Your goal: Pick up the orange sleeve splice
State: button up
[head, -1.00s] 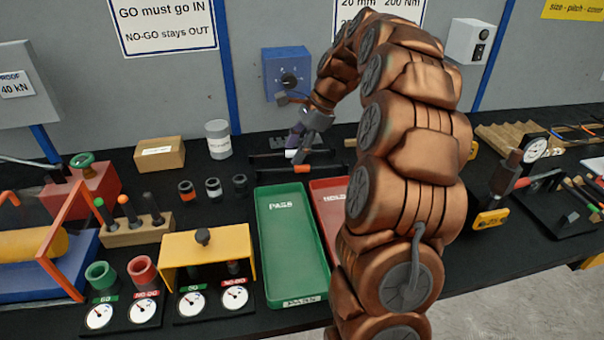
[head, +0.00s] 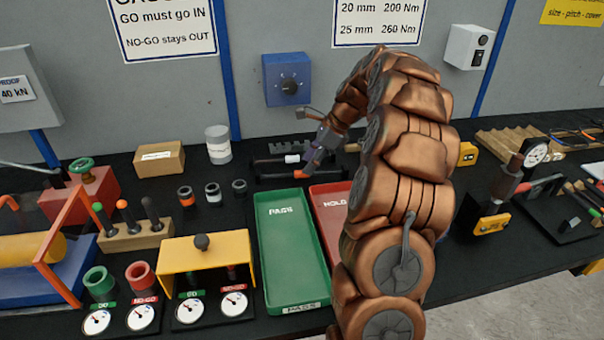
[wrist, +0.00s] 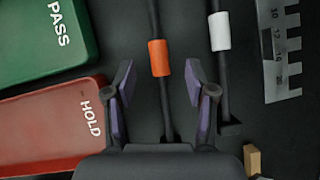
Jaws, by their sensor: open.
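The orange sleeve splice (head: 301,174) sits around a dark bar on the black bench, behind the trays. In the wrist view the orange sleeve (wrist: 159,58) lies ahead, lined up between my fingers. My gripper (wrist: 160,78) is open, with one purple-padded finger to each side of the bar and nothing held. In the head view my gripper (head: 311,163) hangs close over the bar and partly covers it. I cannot tell its exact height above the sleeve.
A second bar with a white sleeve (wrist: 219,31) runs beside it on the right in the wrist view. The green PASS tray (head: 289,250) and red HOLD tray (head: 328,205) lie in front. A stepped grey gauge (wrist: 281,50) lies farther right in the wrist view.

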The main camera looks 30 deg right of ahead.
aim_at(302, 174)
jog(key=x, duration=0.3)
jog(key=shift+a+f, duration=0.1)
jog(key=shift+f, duration=0.25)
grip_shut()
dwell(0.4)
